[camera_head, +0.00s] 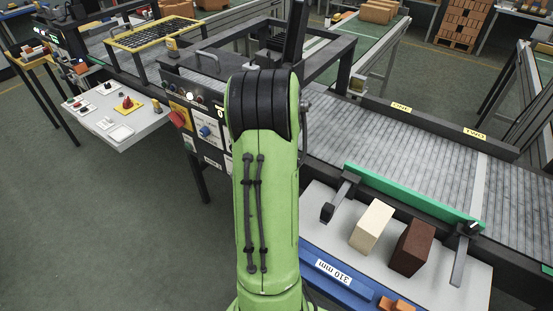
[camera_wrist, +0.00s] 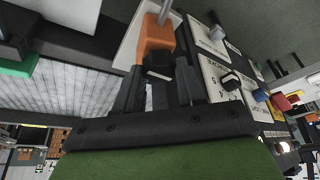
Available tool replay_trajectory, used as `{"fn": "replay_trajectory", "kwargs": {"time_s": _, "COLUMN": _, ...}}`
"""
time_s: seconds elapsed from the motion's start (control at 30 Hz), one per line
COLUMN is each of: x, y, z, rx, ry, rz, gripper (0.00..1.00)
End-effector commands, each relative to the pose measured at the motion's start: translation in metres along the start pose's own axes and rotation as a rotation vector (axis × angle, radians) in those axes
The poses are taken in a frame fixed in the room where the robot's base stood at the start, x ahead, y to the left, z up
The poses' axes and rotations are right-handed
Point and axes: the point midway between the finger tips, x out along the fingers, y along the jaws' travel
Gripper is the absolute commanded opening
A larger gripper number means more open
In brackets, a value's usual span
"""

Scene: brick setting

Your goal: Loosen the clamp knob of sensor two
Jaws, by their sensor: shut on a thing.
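In the wrist view an orange clamp block (camera_wrist: 155,33) sits on a grey rod (camera_wrist: 165,10), with a black knob (camera_wrist: 158,67) on its near side. My gripper (camera_wrist: 159,74) has one dark finger on each side of this knob and is shut on it. The fingers partly cover the knob's sides. I cannot read any label that marks this as sensor two. In the head view my green arm hides the gripper, the clamp and the knob.
Right of the knob in the wrist view is a panel with labelled switches (camera_wrist: 230,82) and a blue knob (camera_wrist: 259,95). In the head view a roller conveyor (camera_head: 390,145) with a green guide rail (camera_head: 415,195) runs right. A cream block (camera_head: 371,227) and a brown block (camera_head: 412,247) stand before it.

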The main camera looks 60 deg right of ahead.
Motion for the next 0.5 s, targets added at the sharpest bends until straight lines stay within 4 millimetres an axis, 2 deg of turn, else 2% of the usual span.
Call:
{"fn": "replay_trajectory", "kwargs": {"time_s": 0.17, "x": -0.0005, "y": 0.0001, "z": -0.0005, "rx": 0.001, "ry": 0.001, "rz": 0.001, "gripper": 0.09}}
{"fn": "replay_trajectory", "kwargs": {"time_s": 0.2, "x": -0.0005, "y": 0.0001, "z": -0.0005, "rx": 0.001, "ry": 0.001, "rz": 0.001, "gripper": 0.45}}
{"fn": "replay_trajectory", "kwargs": {"time_s": 0.33, "x": -0.0004, "y": 0.0000, "z": -0.0004, "rx": 0.001, "ry": 0.001, "rz": 0.001, "gripper": 0.64}}
{"fn": "replay_trajectory", "kwargs": {"time_s": 0.5, "x": -0.0002, "y": 0.0000, "z": -0.0002, "rx": 0.001, "ry": 0.000, "rz": 0.001, "gripper": 0.64}}
